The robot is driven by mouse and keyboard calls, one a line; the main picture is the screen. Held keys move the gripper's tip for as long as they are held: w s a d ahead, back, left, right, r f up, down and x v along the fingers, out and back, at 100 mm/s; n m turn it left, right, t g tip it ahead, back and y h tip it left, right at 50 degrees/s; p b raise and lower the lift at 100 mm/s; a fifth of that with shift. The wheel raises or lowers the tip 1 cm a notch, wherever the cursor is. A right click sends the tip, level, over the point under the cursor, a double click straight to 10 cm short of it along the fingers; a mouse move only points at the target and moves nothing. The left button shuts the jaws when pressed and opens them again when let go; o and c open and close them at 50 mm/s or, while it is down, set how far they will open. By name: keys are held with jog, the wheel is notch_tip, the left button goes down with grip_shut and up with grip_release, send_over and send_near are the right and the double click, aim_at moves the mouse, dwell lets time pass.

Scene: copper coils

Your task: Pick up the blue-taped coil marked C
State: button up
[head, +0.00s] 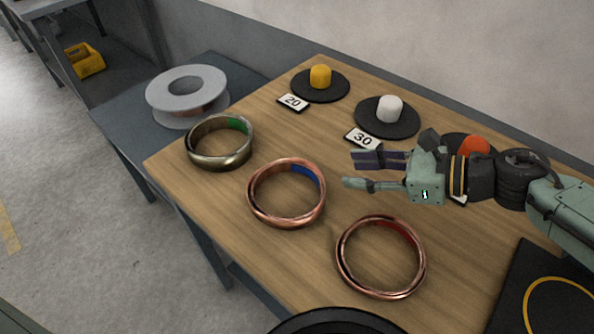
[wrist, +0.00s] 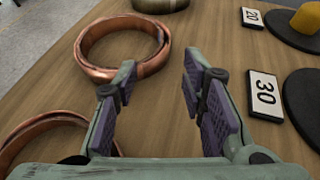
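The blue-taped copper coil (head: 285,221) lies flat on the wooden table, between a green-taped coil and a red-taped coil. Its blue tape (head: 305,173) is on the far inner side; I can make out no letter C on it. The coil also shows in the wrist view (wrist: 105,73), ahead of the fingers and to the left, with its tape out of sight. My gripper (head: 355,171) is open and empty, to the right of the coil and apart from it. In the wrist view the two purple-padded fingers (wrist: 158,62) are spread wide with bare table between them.
The brassy green-taped coil (head: 220,162) and the red-taped copper coil (head: 345,272) lie close on either side. Black discs with yellow (head: 320,77), white (head: 390,109) and orange (head: 474,147) pieces line the back. Cards read 20 (head: 292,103) and 30 (head: 361,139).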

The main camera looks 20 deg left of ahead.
aim_at(290, 167)
jog(key=x, duration=0.2)
jog(key=p+x, duration=0.1)
jog(key=x, duration=0.1)
jog(key=shift+s+r, duration=0.15)
jog(key=shift+s, duration=0.1)
jog(key=p+x, duration=0.1)
jog(key=x, duration=0.5)
jog(key=shift+w+a, duration=0.1)
jog(key=shift+a, duration=0.1)
jog(key=shift+f, duration=0.25)
jog(key=shift+c, duration=0.2)
grip_shut()
jog(key=shift+d, duration=0.1)
